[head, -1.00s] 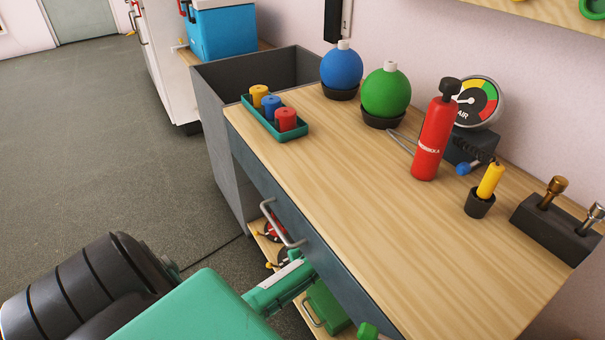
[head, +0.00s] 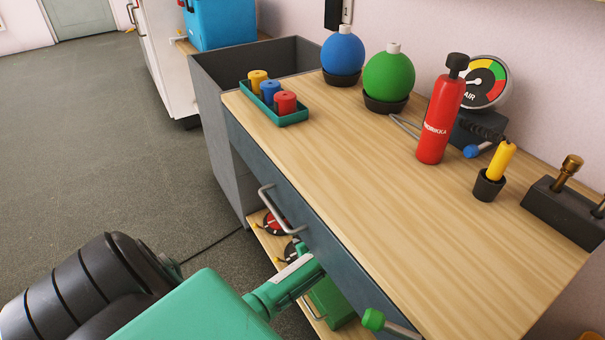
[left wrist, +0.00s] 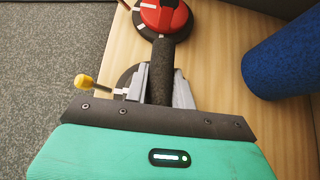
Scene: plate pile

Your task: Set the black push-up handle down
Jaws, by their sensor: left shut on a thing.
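The black push-up handle (left wrist: 162,70) shows in the left wrist view as a dark foam grip. My left gripper (left wrist: 160,90) is shut on it, with a grey finger on each side. Its far end reaches a red disc with a black rim (left wrist: 163,14); I cannot tell whether they touch or whether the handle rests on the wooden shelf (left wrist: 215,55). In the head view my green left wrist (head: 290,284) is low in front of the bench, and its fingers and the handle are hidden there. My right gripper is not in view.
A blue cylinder (left wrist: 285,62) stands right of the gripper, and a yellow knob (left wrist: 84,82) is at left. The bench top (head: 350,165) and drawer handle (head: 277,208) overhang the lower shelf. A green case (head: 332,303) is beside my wrist.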

